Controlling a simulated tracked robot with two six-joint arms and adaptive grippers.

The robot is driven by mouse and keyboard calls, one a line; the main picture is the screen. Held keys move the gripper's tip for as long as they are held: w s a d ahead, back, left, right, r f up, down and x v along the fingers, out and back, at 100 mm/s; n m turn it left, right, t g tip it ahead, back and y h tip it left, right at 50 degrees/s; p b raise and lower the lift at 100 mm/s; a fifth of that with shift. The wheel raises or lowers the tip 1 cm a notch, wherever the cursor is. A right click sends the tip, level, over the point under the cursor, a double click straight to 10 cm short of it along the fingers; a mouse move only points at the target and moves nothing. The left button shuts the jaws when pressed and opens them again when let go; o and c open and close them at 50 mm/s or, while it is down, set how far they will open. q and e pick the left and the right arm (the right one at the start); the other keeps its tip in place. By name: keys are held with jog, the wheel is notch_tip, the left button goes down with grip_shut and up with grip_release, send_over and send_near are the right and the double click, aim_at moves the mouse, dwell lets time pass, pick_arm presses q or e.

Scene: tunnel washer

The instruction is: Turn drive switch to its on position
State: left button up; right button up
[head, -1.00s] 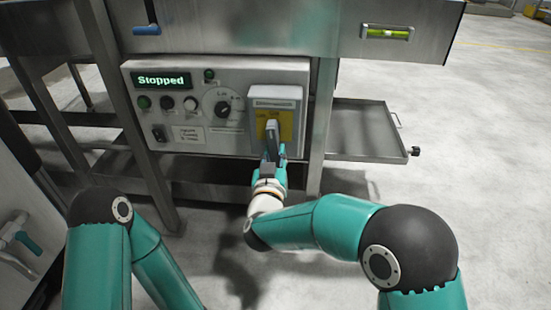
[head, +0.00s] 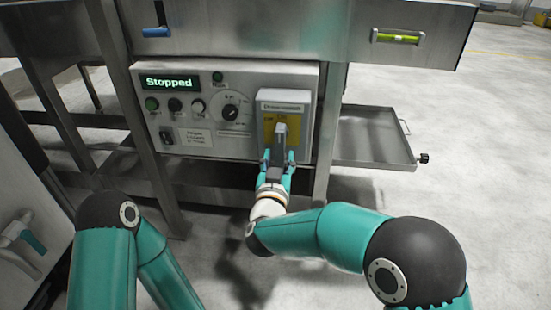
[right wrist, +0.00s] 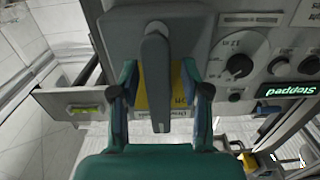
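The drive switch is a grey box (head: 304,104) at the right end of the control panel, with a yellow plate (head: 269,134) and a grey lever handle (head: 281,134). The handle stands roughly upright in the head view. The small markings on the plate are hard to read. My right gripper (head: 278,158) is open below and in front of the box, one finger on each side of the handle. In the right wrist view the handle (right wrist: 156,75) lies between the spread fingers of the gripper (right wrist: 160,72), with gaps on both sides. My left gripper is out of view.
The panel (head: 225,75) has a display (head: 170,83) reading Stopped, a rotary knob (head: 231,112) and several buttons left of the switch box. A blue-handled lever (head: 157,32) is above. A metal tray (head: 370,140) juts out at the right. Floor in front is open.

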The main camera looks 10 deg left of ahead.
jog(key=shift+s+r, duration=0.15)
jog(key=s, duration=0.7)
jog(key=shift+s+d, duration=0.1)
dwell(0.5)
